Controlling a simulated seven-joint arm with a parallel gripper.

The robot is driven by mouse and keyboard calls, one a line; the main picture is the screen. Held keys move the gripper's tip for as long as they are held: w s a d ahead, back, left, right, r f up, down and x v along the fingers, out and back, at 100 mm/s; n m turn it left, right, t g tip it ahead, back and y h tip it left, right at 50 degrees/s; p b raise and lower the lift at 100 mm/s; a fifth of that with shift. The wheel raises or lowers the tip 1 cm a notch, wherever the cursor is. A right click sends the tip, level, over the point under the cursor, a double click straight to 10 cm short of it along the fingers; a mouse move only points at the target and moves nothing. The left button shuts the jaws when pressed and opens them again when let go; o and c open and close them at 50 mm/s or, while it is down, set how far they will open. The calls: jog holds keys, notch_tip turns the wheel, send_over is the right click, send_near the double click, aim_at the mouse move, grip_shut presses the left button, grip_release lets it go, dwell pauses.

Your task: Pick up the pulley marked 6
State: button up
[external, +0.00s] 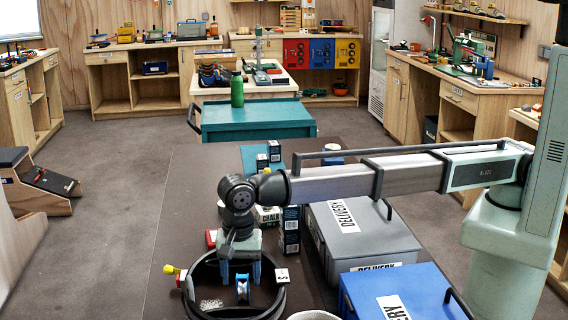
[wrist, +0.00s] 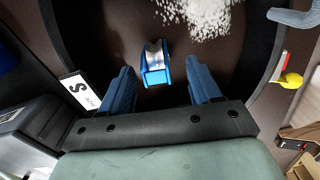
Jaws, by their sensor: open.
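A blue pulley with a silver wheel (wrist: 155,62) lies inside a round black rim (external: 192,302) on the dark table. It also shows in the external view (external: 242,289). I cannot read a number on it. My gripper (external: 241,277) is open and points down inside the rim, above the pulley. In the wrist view the pulley lies between and slightly beyond the two blue fingers of my gripper (wrist: 162,78), with clear gaps on both sides. Nothing is held.
White powder (wrist: 195,15) lies near the pulley. A white tag marked S (external: 282,275) is on the rim's right side. A red-yellow item (external: 173,271) sits at its left. Chalk boxes (external: 290,230), a grey delivery case (external: 375,240) and a blue one (external: 425,285) stand to the right.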

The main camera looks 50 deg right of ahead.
aim_at(243, 284)
jog(key=f, duration=0.3)
jog(key=shift+d+f, duration=0.2)
jog(key=c, duration=1.1)
